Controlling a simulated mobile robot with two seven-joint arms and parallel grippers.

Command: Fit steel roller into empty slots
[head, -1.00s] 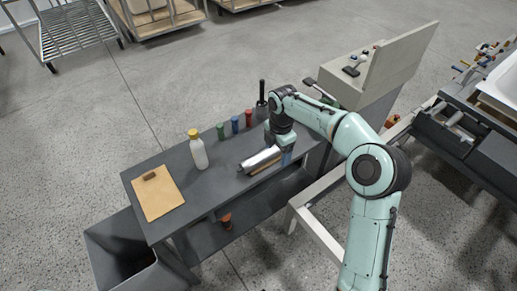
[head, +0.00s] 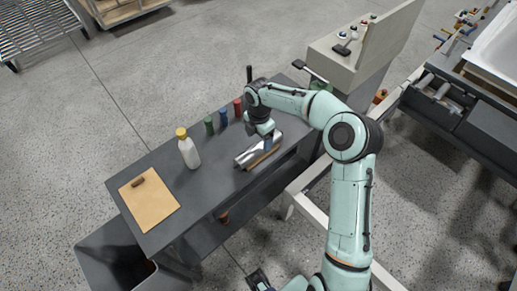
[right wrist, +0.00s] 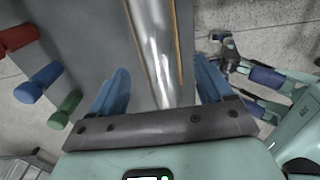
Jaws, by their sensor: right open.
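The steel roller (head: 258,150) lies on the dark grey bench (head: 230,185), with a thin wooden strip along its side. My right gripper (head: 266,138) is over the roller, pointing down. In the right wrist view, the roller (right wrist: 157,40) runs between the blue fingers of the open right gripper (right wrist: 161,75); I cannot tell whether they touch it. At the right, the conveyor frame (head: 403,98) holds some rollers (head: 436,93); empty slots are too small to make out. Part of my left gripper (head: 259,279) shows at the bottom edge; its jaw state is unclear.
A yellow-capped bottle (head: 188,152), a green cylinder (head: 209,126), a blue one (head: 223,117) and a red one (head: 238,108) stand on the bench. A clipboard (head: 148,205) lies at its left end. A control console (head: 350,55) stands behind, and a bin (head: 105,255) below left.

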